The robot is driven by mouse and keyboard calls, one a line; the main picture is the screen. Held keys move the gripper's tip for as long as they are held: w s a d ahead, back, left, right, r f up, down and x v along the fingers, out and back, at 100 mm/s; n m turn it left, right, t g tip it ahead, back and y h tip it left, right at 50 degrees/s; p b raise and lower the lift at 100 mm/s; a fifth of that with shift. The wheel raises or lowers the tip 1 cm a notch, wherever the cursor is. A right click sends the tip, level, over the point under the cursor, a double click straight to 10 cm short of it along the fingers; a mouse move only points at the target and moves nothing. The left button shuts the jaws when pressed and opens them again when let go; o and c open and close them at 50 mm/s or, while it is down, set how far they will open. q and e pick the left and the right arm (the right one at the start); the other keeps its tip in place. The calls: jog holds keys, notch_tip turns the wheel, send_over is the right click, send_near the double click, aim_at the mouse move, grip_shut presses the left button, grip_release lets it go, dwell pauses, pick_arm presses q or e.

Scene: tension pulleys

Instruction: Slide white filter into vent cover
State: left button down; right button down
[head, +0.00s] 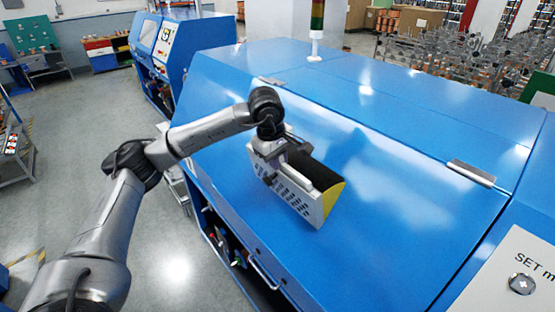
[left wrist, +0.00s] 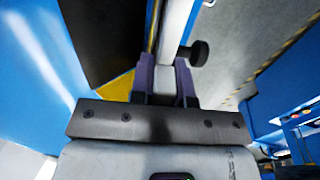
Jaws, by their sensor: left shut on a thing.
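The white filter (head: 291,197) is a pale panel with rows of slots, seen in the head view on the sloped blue machine front. Behind it is the vent cover (head: 316,171), with a black top and a yellow side (head: 333,198). The panel lies along the front of the cover; I cannot tell how far it is seated. My left gripper (head: 268,172) is at the panel's upper left end. In the left wrist view its fingers (left wrist: 165,84) are shut on the white filter's edge (left wrist: 174,32). The black surface (left wrist: 103,35) lies just left of it. My right gripper is not in view.
The blue machine (head: 400,200) fills the middle, with a metal hinge or latch (head: 471,173) at right. A white sign panel (head: 512,280) with a knob is at lower right. The grey floor (head: 80,120) at left is mostly open. A dark knob (left wrist: 200,53) sits beside the filter.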

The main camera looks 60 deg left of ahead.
pick_arm(q)
jog(key=shift+r, duration=0.2)
dwell(0.3)
jog(key=shift+f, duration=0.25)
jog(key=shift+f, duration=0.2)
jog(key=shift+r, duration=0.3)
jog(key=shift+r+p, duration=0.15)
jog(key=shift+p, duration=0.2)
dwell(0.6)
jog(key=shift+f, duration=0.2)
jog(key=shift+f, duration=0.25)
dwell(0.4)
